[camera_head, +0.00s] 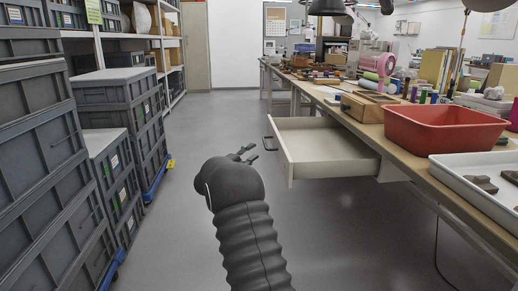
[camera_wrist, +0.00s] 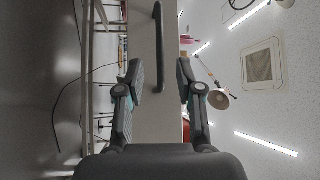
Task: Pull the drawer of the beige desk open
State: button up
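The drawer (camera_head: 325,143) of the beige desk (camera_head: 418,165) stands pulled out into the aisle, its pale inside visible and empty. Its dark bar handle (camera_head: 268,142) is on the drawer front. In the wrist view the drawer front (camera_wrist: 146,120) is a pale upright band, with the dark handle (camera_wrist: 158,45) along it. My gripper (camera_head: 247,153) is just left of the handle in the head view. In the wrist view my gripper (camera_wrist: 158,78) has its fingers spread wide, with nothing held. The handle lies ahead, between the finger lines, and seems apart from them.
A red tub (camera_head: 440,128), a white tray (camera_head: 480,185) with dark sherds and a wooden box (camera_head: 368,106) stand on the desk. Stacked grey crates (camera_head: 120,110) line the left side. The grey floor (camera_head: 222,110) between is clear.

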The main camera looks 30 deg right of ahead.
jog(key=shift+v, duration=1.9)
